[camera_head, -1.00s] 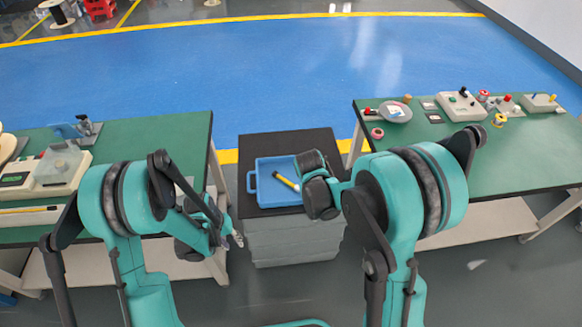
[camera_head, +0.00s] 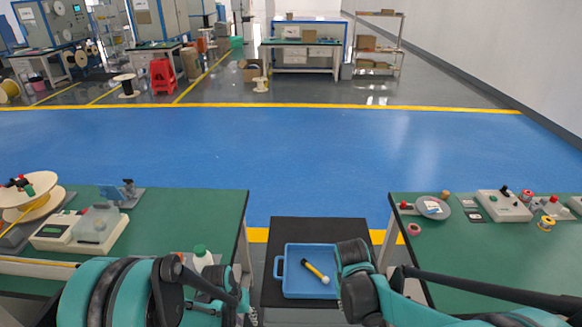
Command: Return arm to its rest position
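My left arm comes in at the lower left. Its gripper (camera_head: 236,306) is at the bottom edge, left of the dark-topped stand, small and partly cut off, so its fingers cannot be made out. My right arm comes in from the lower right, with its dark and teal links (camera_head: 357,277) overlapping the right side of the blue tray (camera_head: 279,287). No fingers of my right gripper can be made out. A yellow and black tool with a white end (camera_head: 316,272) lies in the tray.
The tray sits on a dark-topped stand (camera_head: 320,229). Green tables stand left (camera_head: 180,218) and right (camera_head: 480,260). The left one holds a spool (camera_head: 50,203), a device (camera_head: 95,228) and a white bottle (camera_head: 202,258). The blue floor (camera_head: 290,150) beyond is clear.

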